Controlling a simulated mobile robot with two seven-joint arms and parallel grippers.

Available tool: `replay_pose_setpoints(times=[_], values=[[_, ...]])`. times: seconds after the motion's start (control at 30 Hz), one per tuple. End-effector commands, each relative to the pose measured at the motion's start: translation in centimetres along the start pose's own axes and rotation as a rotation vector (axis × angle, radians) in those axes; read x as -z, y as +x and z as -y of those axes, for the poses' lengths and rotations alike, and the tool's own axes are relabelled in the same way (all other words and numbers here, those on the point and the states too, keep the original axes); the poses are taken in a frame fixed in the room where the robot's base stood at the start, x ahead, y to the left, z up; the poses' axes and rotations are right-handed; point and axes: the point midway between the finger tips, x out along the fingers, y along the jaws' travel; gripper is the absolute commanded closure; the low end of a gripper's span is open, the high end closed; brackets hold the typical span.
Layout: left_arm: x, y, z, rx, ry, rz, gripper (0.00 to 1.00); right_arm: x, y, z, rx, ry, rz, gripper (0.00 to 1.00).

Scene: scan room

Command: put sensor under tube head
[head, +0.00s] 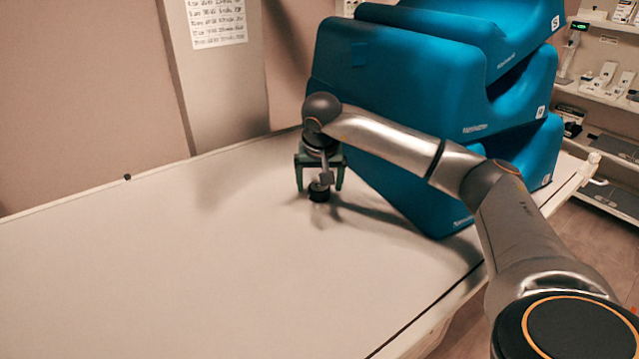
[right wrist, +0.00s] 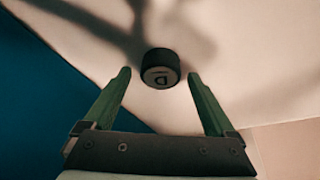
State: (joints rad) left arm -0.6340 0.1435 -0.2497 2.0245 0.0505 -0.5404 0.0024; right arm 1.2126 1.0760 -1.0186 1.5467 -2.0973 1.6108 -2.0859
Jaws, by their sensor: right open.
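A small black round puck, which looks like the sensor (head: 319,194), lies on the white table top. In the right wrist view the fingertips (right wrist: 159,73) stand apart to the left and right of the puck, with gaps on both sides. I cannot tell the exact height of the tips. The tube head is not recognisable in either view. My left gripper is not in view.
Large blue foam positioning blocks (head: 400,80) are stacked on the table (head: 150,260), right behind and beside my right arm. The table's left and front are clear. Shelves (head: 610,85) with small devices stand at the far right. A paper sheet (head: 217,20) hangs on the back panel.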

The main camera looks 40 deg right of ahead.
Motion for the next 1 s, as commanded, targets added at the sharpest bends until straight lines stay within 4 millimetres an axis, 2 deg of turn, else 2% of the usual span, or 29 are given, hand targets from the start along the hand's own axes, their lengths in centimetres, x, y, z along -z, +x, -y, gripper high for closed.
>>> replay_pose_setpoints(times=[0.17, 0.4, 0.53, 0.7, 1.0], values=[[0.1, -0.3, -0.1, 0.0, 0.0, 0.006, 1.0, 0.2, -3.0, 0.1, 0.005, 0.0, -0.005, 0.1], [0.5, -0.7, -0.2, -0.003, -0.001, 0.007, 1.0, 0.2, -8.2, 0.1, 0.005, 0.0, -0.005, 0.1], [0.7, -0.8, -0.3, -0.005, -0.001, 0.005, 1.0, 0.1, -10.3, 0.1, 0.004, 0.0, -0.003, 0.1], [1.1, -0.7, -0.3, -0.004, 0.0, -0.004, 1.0, 0.1, -11.7, 0.1, 0.003, -0.001, -0.002, 0.1], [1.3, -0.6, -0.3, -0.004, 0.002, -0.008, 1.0, 0.0, -11.9, 0.1, 0.002, 0.0, -0.001, 0.1]])
